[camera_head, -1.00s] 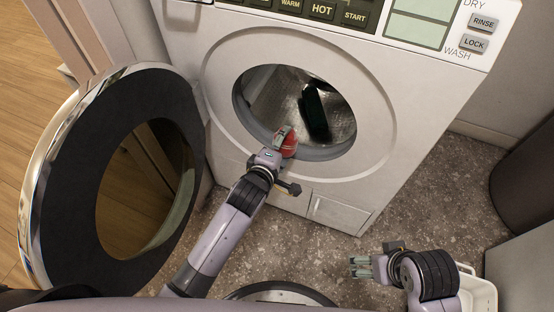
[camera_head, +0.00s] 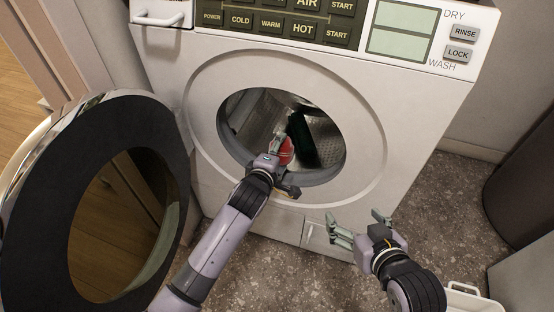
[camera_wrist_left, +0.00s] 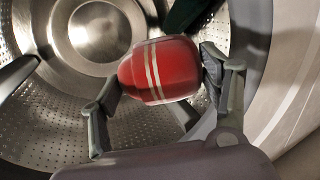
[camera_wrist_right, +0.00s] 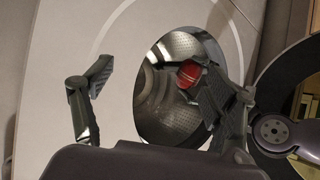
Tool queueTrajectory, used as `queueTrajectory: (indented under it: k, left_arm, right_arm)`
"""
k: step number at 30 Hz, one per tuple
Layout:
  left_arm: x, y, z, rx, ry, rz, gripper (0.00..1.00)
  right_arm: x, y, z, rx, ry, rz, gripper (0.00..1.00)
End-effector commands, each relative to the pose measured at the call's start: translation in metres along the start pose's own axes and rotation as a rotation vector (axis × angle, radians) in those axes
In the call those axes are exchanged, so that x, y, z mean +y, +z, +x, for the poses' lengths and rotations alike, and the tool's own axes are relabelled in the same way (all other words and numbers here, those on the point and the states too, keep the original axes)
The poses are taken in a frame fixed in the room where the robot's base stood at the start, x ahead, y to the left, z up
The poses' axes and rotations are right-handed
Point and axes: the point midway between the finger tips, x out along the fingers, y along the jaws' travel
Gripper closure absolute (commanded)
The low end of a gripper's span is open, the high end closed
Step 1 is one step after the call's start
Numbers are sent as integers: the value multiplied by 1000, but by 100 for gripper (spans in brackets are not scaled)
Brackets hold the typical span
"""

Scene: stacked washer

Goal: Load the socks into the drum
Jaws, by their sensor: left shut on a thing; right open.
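A red sock (camera_head: 286,152) with pale stripes is held in my left gripper (camera_head: 280,146) at the mouth of the drum (camera_head: 262,118). In the left wrist view the rolled red sock (camera_wrist_left: 160,72) sits between both fingers, with the perforated drum (camera_wrist_left: 60,120) behind it. A dark green item (camera_head: 303,138), perhaps another sock, lies inside the drum and also shows in the left wrist view (camera_wrist_left: 188,14). My right gripper (camera_head: 358,222) is open and empty in front of the washer's lower right. The right wrist view shows the red sock (camera_wrist_right: 190,73) beyond its spread fingers.
The round washer door (camera_head: 28,205) stands open at the left. A white basket (camera_head: 470,298) is on the floor at the lower right, partly hidden by my right arm. A dark bin-like object (camera_head: 520,195) stands at the right edge. The speckled floor between is clear.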

Motion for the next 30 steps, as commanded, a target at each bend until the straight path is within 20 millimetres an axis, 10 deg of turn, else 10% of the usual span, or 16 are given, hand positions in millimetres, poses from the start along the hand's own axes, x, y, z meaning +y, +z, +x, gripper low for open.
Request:
queueTrajectory:
  k: [30]
  left_arm:
    - [31, 0, 83, 1, 1, -2, 55]
  right_arm:
    - [-21, -147, -43, 855, -52, 10, 21]
